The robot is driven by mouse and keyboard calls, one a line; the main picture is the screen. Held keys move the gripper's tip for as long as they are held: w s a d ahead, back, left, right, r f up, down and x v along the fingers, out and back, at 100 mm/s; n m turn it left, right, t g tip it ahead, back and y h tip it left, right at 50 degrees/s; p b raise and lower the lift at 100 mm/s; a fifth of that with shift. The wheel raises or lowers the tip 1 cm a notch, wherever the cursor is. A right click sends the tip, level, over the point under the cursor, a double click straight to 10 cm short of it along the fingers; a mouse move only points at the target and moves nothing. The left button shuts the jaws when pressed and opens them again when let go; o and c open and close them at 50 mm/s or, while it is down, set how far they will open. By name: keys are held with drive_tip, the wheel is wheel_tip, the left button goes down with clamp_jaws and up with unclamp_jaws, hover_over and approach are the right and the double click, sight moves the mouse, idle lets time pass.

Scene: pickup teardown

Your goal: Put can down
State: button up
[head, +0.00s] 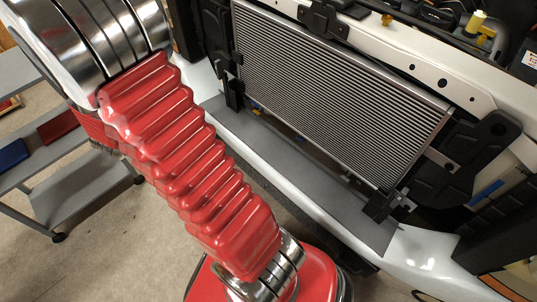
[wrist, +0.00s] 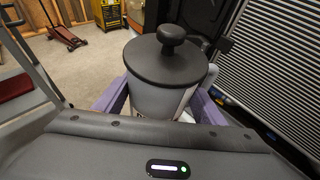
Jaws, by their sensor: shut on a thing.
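In the wrist view the can (wrist: 165,98) has a pale grey body, a wide black lid with a round black knob on top, and what looks like a handle on its right side. My gripper (wrist: 158,102) has purple fingers on both sides of the can and is shut on it. The can stands roughly upright in the grip. Its lower part is hidden behind the gripper's grey housing, so I cannot tell what is under it. In the head view neither the can nor my gripper shows.
The truck's finned radiator (head: 335,95) stands at the right, with a grey ledge (head: 300,170) below it. A grey cart (head: 75,165) with blue and red items is at the left. In the wrist view a red floor jack (wrist: 62,30) stands on open floor behind.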

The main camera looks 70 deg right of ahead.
drive_tip(key=s+d+f+m+g, duration=0.35)
drive_tip(key=s+d, duration=0.25)
drive_tip(key=s, duration=0.4)
drive_tip(key=s+d+f+m+g, duration=0.2)
drive_tip(key=s+d+m+g, duration=0.15)
drive_tip(key=s+d, duration=0.4)
drive_tip(key=s+f+m+g+y, duration=0.1)
drive_tip(key=s+m+g, duration=0.1)
drive_tip(key=s, duration=0.8)
drive_tip(key=s+f+m+g+y, duration=0.1)
drive_tip(key=s+f+m+g, duration=0.1)
drive_tip(key=s, duration=0.9)
drive_tip(key=shift+f+m+g+y, duration=0.3)
drive_tip(key=shift+m+g, duration=0.3)
drive_tip(key=shift+g, duration=0.6)
drive_tip(key=shift+f, duration=2.95)
drive_tip(key=shift+f, duration=0.1)
drive_tip(key=shift+f, duration=2)
